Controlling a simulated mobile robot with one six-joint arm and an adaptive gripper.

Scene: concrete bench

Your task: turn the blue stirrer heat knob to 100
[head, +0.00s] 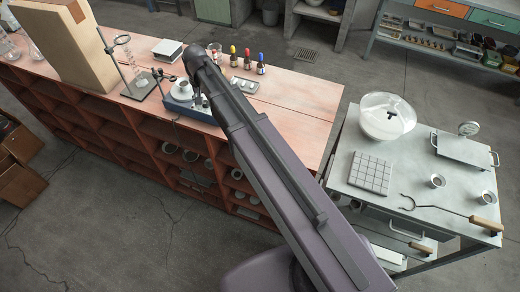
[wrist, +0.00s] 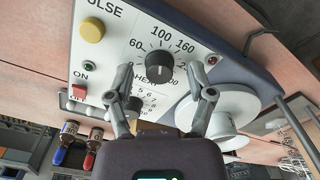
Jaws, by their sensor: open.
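The blue stirrer (head: 178,101) stands on the wooden bench near its front edge. In the wrist view its white panel (wrist: 185,43) fills the upper part. The dark round heat knob (wrist: 159,70) sits on it, above the word HEAT, with 60, 100 and 160 printed around it. Which number the knob's mark faces is too small to tell for sure. My gripper (wrist: 159,76) is open, with one finger to the left and one to the right of the knob. I cannot tell whether either touches it. In the head view my arm hides the gripper's fingers.
A smaller-scale knob (wrist: 132,104), yellow button (wrist: 92,30) and red switch (wrist: 79,91) share the panel. A white round plate (wrist: 240,101) lies right. Dropper bottles (head: 247,60) stand behind my arm, and a ring stand (head: 138,80) stands left of the stirrer.

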